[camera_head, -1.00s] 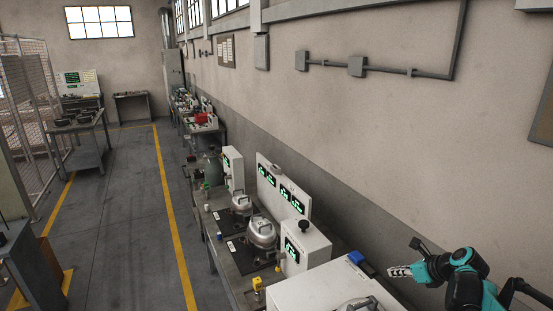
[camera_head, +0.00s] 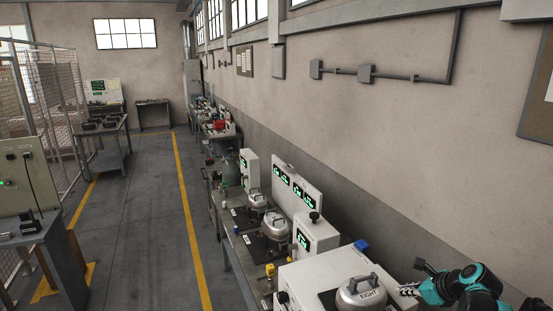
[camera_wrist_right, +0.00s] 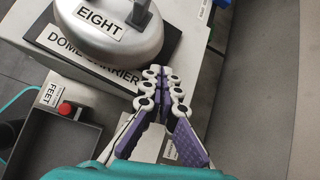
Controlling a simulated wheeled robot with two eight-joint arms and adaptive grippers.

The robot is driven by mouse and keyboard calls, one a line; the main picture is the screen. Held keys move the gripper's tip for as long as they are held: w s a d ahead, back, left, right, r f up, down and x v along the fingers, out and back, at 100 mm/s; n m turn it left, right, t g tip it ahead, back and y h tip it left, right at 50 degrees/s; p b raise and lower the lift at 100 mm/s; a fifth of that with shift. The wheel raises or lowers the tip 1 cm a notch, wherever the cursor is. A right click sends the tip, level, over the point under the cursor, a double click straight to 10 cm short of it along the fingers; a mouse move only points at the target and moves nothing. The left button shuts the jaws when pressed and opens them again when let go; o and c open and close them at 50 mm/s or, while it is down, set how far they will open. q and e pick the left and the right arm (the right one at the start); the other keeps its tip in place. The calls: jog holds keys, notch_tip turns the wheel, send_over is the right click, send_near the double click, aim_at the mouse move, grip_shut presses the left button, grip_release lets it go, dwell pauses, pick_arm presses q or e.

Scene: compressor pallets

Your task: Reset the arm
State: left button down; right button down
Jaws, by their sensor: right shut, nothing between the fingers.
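My right arm, teal and black, comes in at the lower right of the head view. Its right gripper (camera_head: 408,290) is beside the silver dome labelled EIGHT (camera_head: 361,293). In the right wrist view the right gripper (camera_wrist_right: 158,75) has its fingers together with nothing between them. There the EIGHT dome (camera_wrist_right: 110,30) sits on a dark plate marked DOME CARRIER (camera_wrist_right: 66,44), just above and left of the fingertips. My left gripper is not in view.
A white cabinet (camera_head: 300,277) carries the EIGHT dome. Beyond it is a bench with more silver domes (camera_head: 274,225) and a panel of green displays (camera_head: 297,187). A dark tray (camera_wrist_right: 40,140) lies left of my gripper. A clear aisle with a yellow line (camera_head: 190,220) runs left.

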jog(key=s+a+f+n+g+h+b, duration=0.1)
jog(key=s+a+f+n+b, duration=0.35)
jog(key=s+a+n, duration=0.2)
jog(key=s+a+f+n+h+b, duration=0.1)
jog(key=s+a+f+n+b, duration=0.3)
jog(key=s+a+n+b, duration=0.25)
jog(key=s+a+f+n+b, duration=0.3)
jog(key=s+f+n+b, duration=0.1)
jog(key=s+f+n, duration=0.2)
jog(key=s+a+f+n+h+b, duration=0.1)
jog(key=s+a+f+n+b, duration=0.2)
jog(key=s+f+n, duration=0.3)
jog(key=n+b, duration=0.1)
jog(key=n, duration=0.2)
jog(key=shift+s+a+n, duration=0.15)
jog(key=shift+s+n, duration=0.05)
jog(key=shift+n, duration=0.1)
jog(key=shift+f, duration=0.1)
